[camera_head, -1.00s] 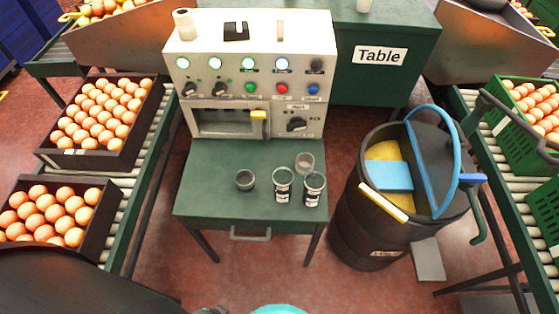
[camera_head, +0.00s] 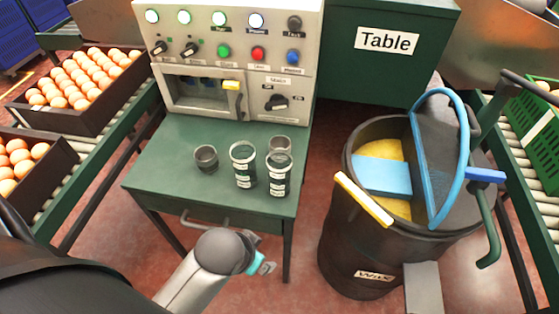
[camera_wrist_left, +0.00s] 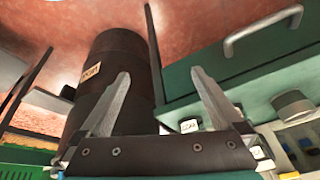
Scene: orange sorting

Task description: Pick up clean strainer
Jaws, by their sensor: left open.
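Several small cup-like vessels stand together on the green table (camera_head: 150,160). They are a dark grey cup (camera_head: 206,158), two taller labelled ones, a left one (camera_head: 243,165) and a right one (camera_head: 278,173), and a greyish cup (camera_head: 280,144) behind the right one. Their labels are too small to read, so I cannot tell which is the clean strainer. My left gripper (camera_head: 262,258) is low in front of the table's front edge, apart from the vessels. In the left wrist view its two fingers (camera_wrist_left: 160,74) are spread with nothing between them. My right gripper is not in view.
A control panel (camera_head: 235,50) with buttons stands at the table's back. A table handle (camera_head: 205,222) juts out at the front. A black barrel (camera_head: 365,245) labelled "Wax" stands right of the table.

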